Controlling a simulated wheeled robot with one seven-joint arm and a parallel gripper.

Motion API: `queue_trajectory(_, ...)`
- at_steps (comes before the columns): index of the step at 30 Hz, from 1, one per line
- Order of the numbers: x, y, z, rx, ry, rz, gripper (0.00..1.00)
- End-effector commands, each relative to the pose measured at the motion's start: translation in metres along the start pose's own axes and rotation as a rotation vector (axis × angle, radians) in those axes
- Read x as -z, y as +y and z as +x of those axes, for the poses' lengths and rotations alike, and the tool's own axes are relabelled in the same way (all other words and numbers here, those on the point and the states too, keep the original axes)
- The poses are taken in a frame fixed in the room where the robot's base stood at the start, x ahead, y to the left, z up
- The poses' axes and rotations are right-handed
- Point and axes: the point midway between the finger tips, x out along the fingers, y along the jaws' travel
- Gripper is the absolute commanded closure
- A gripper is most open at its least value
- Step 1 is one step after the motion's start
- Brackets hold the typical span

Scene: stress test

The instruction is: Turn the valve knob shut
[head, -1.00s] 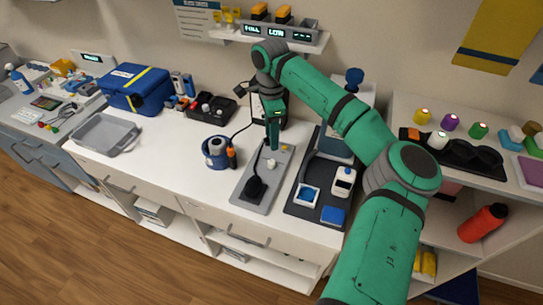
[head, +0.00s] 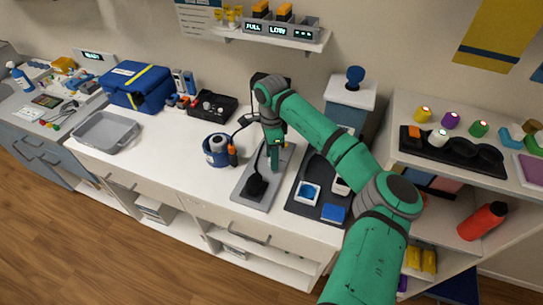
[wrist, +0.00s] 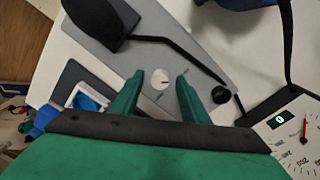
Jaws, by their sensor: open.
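A round white knob (wrist: 160,79) with a dark mark sits on a grey plate (wrist: 200,38), which also shows in the head view (head: 264,204). In the wrist view the knob is just beyond and between my fingertips; I cannot tell whether they touch it. In the head view my gripper hides it. My gripper (head: 275,164) points down over the plate, and in the wrist view my gripper (wrist: 158,80) is open with its two green fingers apart. A black head on a thin stem (wrist: 97,20) lies across the plate.
A small black round piece (wrist: 221,95) is close beside one finger. A gauge (wrist: 290,132) with a red needle and a display is at the right. In the head view a dark tray (head: 306,210) is right of the plate, and a blue mug (head: 215,150) is left.

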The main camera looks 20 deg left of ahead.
Motion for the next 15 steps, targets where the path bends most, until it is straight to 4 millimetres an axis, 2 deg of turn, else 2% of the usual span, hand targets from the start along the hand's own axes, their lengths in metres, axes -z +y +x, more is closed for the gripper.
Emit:
queue_trajectory(1,-0.0005,-0.0001,-0.0001,0.000,0.000,-0.001,0.59)
queue_trajectory(2,-0.0007,-0.0002,-0.0001,0.000,0.000,-0.001,0.63)
queue_trajectory(6,-0.0015,-0.0003,-0.0002,0.000,0.000,-0.002,0.97)
queue_trajectory(7,-0.0016,-0.0003,-0.0002,0.000,0.000,-0.002,1.00)
queue_trajectory(15,-0.0024,-0.0005,-0.0005,-0.001,-0.001,0.016,1.00)
